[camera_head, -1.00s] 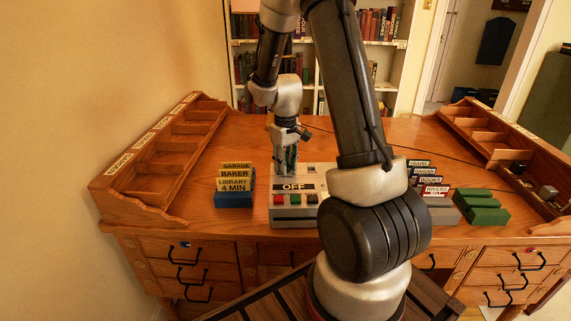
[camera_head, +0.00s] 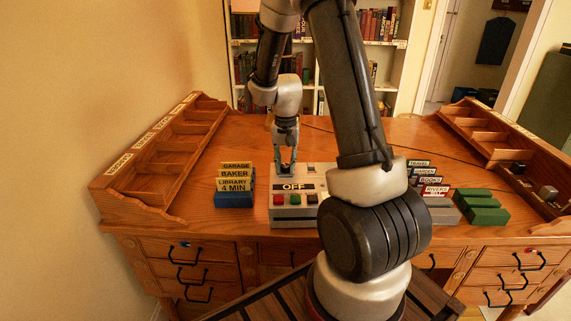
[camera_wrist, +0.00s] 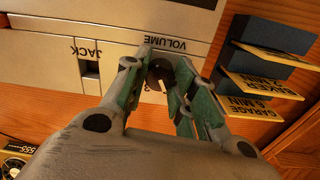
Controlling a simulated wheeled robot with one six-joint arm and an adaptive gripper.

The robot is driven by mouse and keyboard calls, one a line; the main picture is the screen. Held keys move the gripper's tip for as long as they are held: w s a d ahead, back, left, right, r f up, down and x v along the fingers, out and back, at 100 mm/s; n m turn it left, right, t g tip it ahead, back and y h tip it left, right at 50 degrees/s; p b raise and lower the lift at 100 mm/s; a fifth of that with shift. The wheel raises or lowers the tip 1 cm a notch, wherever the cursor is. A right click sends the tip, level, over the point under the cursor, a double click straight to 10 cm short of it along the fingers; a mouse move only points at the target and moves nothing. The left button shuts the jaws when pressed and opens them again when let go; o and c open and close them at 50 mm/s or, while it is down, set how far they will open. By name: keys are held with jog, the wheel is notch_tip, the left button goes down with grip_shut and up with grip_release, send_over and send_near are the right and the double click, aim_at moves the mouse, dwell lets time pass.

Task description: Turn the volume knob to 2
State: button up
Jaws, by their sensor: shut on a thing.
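The volume knob (camera_wrist: 160,74) is dark and round with a pale pointer line, set in the top of a light grey console (camera_head: 310,171). In the wrist view it sits beside the printed word VOLUME, between the two green-grey fingers of my gripper (camera_wrist: 158,82). The fingers are closed on the knob's sides. In the head view my gripper (camera_head: 286,168) points straight down at the console's back left, and the knob is hidden there. The scale numbers around the knob are mostly covered, so I cannot read its setting.
A JACK socket (camera_wrist: 90,68) is beside the knob. The console front has an OFF label (camera_head: 293,187) and coloured buttons. A blue holder (camera_head: 234,200) with yellow cards stands left; green blocks (camera_head: 487,216) and a card rack lie right.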

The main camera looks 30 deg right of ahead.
aim_at(286, 165)
jog(key=shift+m, duration=0.4)
jog(key=o, duration=1)
jog(key=shift+o, duration=0.2)
jog(key=shift+r, duration=0.1)
notch_tip(286, 165, up, 12)
